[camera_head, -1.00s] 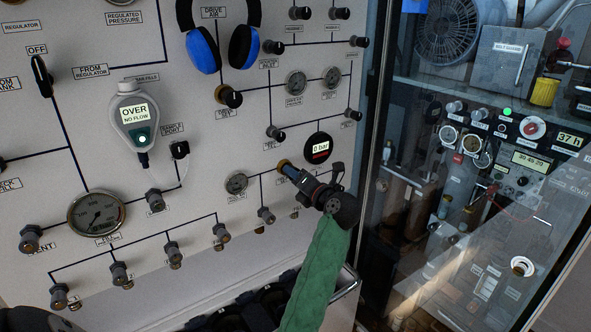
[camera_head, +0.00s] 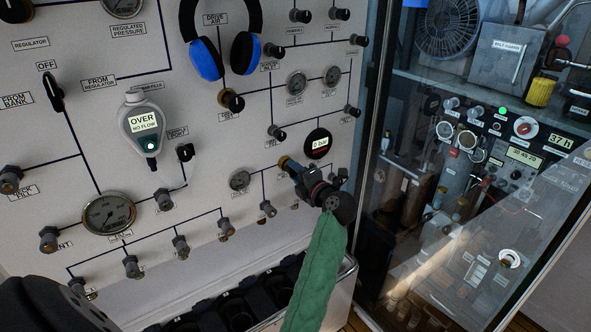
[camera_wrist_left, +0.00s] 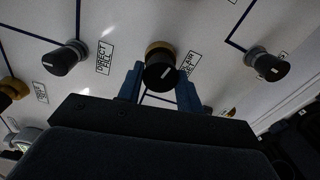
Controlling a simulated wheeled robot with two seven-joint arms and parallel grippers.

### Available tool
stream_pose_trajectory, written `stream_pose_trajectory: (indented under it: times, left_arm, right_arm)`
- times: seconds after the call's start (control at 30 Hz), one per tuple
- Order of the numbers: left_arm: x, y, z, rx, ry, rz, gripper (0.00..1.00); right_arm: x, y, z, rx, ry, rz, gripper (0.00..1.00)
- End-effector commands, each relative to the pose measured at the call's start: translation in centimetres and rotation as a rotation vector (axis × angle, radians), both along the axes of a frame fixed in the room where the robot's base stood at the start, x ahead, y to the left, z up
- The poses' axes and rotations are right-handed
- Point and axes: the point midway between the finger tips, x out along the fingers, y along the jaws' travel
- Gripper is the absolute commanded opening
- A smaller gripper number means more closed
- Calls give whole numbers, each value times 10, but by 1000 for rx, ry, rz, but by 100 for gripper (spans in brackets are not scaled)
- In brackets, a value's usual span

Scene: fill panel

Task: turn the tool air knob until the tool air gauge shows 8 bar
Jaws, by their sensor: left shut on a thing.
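A black knob with a brass collar is on the white panel; it shows in the head view (camera_head: 284,161) and in the left wrist view (camera_wrist_left: 160,74). My left gripper (camera_head: 297,172), with blue fingers and a green-sleeved arm, is shut on this knob. In the wrist view its fingers (camera_wrist_left: 160,85) stand on either side of the knob. A round black digital gauge (camera_head: 318,144) just above and right of the gripper appears to read 0 bar. My right gripper is not in view.
A small dial gauge (camera_head: 239,181) sits left of the knob. Other knobs are close by, including one labelled "DIRECT" (camera_wrist_left: 64,58) in the wrist view. Blue headphones (camera_head: 222,45) hang above. A glass-fronted cabinet (camera_head: 480,180) stands to the right, and an open bin (camera_head: 318,285) below.

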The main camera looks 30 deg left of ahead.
Motion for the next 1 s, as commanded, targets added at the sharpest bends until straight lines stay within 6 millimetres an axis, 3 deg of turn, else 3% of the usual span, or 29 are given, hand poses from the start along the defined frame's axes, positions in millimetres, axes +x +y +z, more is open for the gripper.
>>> stream_pose_trajectory:
  times: [0.43, 0.47, 0.57, 1.0]
  left_arm:
    - [1, -1, 1, 5, 8, -2, 13]
    - [1, -1, 1, 4, 8, -2, 40]
    - [1, -1, 1, 4, 8, -2, 57]
    - [3, -6, 0, 3, 7, 0, 57]
  right_arm:
    - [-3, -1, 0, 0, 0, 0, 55]
    - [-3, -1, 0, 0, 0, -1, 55]
    - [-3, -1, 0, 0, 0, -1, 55]
    - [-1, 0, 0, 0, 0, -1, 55]
